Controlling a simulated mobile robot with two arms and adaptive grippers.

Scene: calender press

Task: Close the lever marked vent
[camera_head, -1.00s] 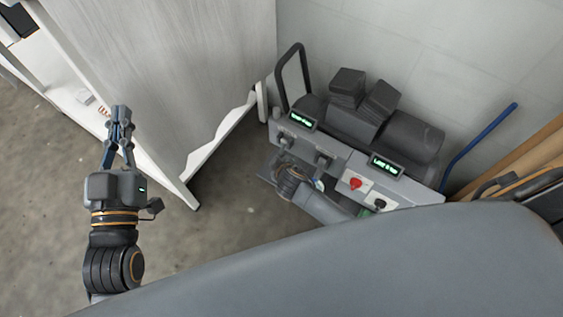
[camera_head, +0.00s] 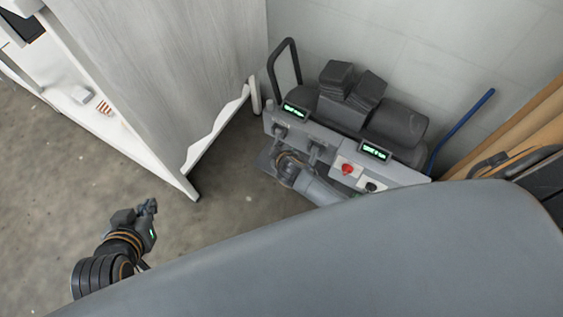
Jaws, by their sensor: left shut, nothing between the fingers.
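The grey press panel (camera_head: 328,151) stands against the wall right of centre, with two small green-lit displays, a red button (camera_head: 347,169) and dark levers or knobs. One dark lever (camera_head: 280,131) sits under the left display, and another (camera_head: 317,149) is farther right. The lettering is too small to read, so I cannot tell which is marked vent. My left gripper (camera_head: 150,206) is at lower left, shut and empty, over the floor and well apart from the panel. My right arm reaches to just below the panel, overlapping its lower edge; its gripper's fingers cannot be made out.
A pale wooden cabinet (camera_head: 160,70) stands at upper left, between my left gripper and the back wall. A blue pole (camera_head: 462,128) and wooden boards (camera_head: 525,135) lean at the right. The concrete floor (camera_head: 60,190) at left is open.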

